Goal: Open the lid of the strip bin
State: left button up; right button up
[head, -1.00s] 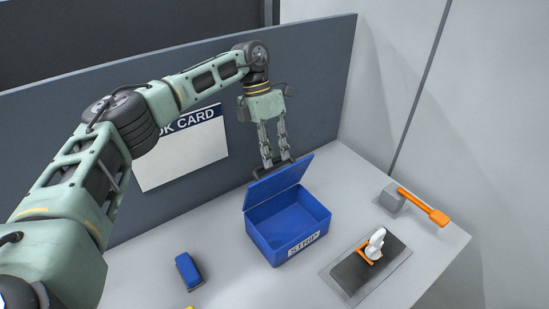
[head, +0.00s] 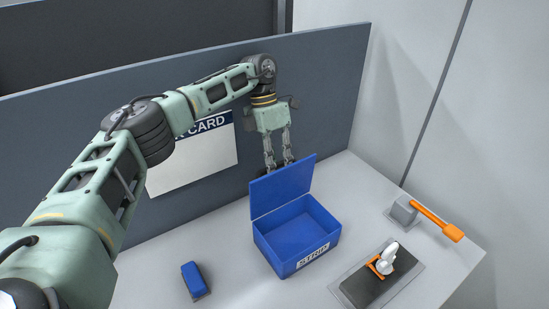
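The blue strip bin (head: 284,265), labelled STRIP on its front, stands on the grey table. Its lid (head: 285,188) is raised along the back edge and stands steeply, leaning back a little. The inside of the bin shows and looks empty. My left gripper (head: 277,164) hangs pointing down behind the lid, between it and the dark panel. Its two finger links show above the lid, but the fingertips are partly hidden by it. I cannot tell whether it touches the lid or how far its fingers are apart. My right gripper is out of view.
A blue block (head: 194,279) lies left of the bin. To the right are a dark mat (head: 362,290) with a white and orange tool (head: 384,261), and a grey block (head: 404,210) with an orange handle (head: 437,222). A dark panel (head: 328,95) with a card (head: 195,160) stands behind.

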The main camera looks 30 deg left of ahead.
pick_arm(q)
jog(key=shift+o, duration=1.4)
jog(key=shift+w, duration=0.4)
jog(key=shift+r, duration=0.15)
jog(key=shift+s, duration=0.1)
notch_tip(320, 180, up, 10)
jog(key=shift+a, duration=0.1)
